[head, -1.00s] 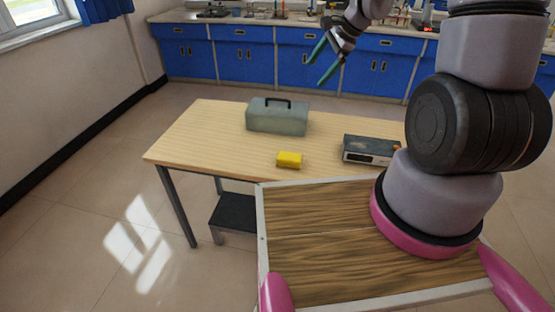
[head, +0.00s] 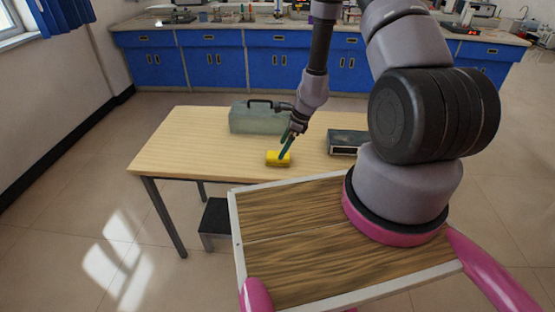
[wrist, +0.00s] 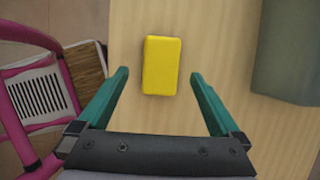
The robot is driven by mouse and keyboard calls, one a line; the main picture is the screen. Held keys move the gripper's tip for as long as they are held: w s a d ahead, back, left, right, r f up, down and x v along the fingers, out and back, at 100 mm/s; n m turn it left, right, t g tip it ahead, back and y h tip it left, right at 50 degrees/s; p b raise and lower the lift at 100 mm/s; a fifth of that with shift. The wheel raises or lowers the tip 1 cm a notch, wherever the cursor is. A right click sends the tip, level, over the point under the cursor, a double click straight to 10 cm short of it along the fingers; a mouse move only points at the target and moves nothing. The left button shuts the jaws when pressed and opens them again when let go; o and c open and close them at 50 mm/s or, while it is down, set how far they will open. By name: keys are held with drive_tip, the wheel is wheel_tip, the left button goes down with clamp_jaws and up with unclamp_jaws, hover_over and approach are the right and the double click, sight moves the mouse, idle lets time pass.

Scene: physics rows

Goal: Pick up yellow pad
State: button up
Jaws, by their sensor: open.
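The yellow pad (head: 278,159) lies on the light wooden table (head: 190,135), near its front edge. In the wrist view the yellow pad (wrist: 162,65) lies lengthwise ahead of my gripper, between the lines of the two fingers. My gripper (head: 287,144) points down over the pad in the head view, and a teal finger overlaps part of it. In the wrist view my gripper (wrist: 160,80) is open, with its teal fingers apart and nothing between them. I cannot tell the exact height of the fingertips above the pad.
A grey-green toolbox (head: 257,118) with a black handle stands behind the pad; it also shows at the right in the wrist view (wrist: 290,50). A dark box-shaped device (head: 345,141) sits to the right. The table's left part is clear.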

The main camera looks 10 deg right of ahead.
sight(278, 154)
drive_tip(key=x, duration=0.5)
drive_tip(key=shift+w+f, duration=0.1)
drive_tip(key=shift+f, duration=0.1)
drive_tip(key=c, duration=1.5)
wheel_tip(278, 154, up, 10)
drive_tip(key=shift+r, duration=0.1)
